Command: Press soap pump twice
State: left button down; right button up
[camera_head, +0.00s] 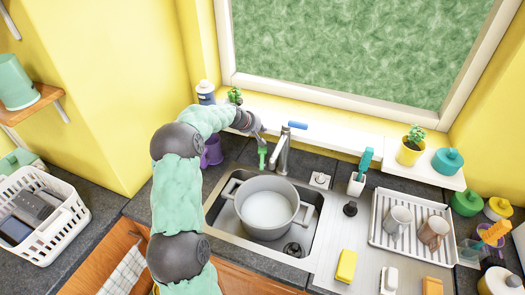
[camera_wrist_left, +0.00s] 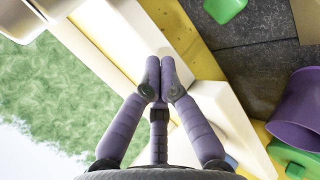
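My left gripper (camera_head: 259,134) reaches over the back edge of the sink area, by the window sill. In the left wrist view its purple-grey fingers (camera_wrist_left: 161,72) come together at the tips with nothing seen between them. A small green object (camera_head: 262,157), possibly the soap pump, stands just below the gripper, left of the faucet. A green piece (camera_wrist_left: 225,8) also shows at the top of the left wrist view, apart from the fingertips. I cannot tell for sure which object is the soap pump. My right gripper is not in view.
A grey pot (camera_head: 268,208) sits in the sink, with the faucet (camera_head: 282,155) behind it. A purple container (camera_head: 212,151) stands left of the gripper, partly behind my arm. A white bottle (camera_head: 205,93) and a small plant (camera_head: 235,96) are near the sill.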

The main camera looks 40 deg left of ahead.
aim_at(261, 150)
pick_arm(q)
jog(key=shift+f+b, duration=3.1)
jog(key=shift+f, duration=0.8)
jog(key=shift+f+b, duration=0.35)
jog(key=shift+f, duration=0.05)
jog(key=shift+f+b, duration=0.85)
jog(key=shift+f, duration=0.15)
jog(key=shift+r, duration=0.1)
jog(key=shift+r+p, duration=1.2)
jog(key=shift+r, duration=0.15)
jog(key=shift+r+p, duration=2.05)
jog(key=shift+r, duration=0.45)
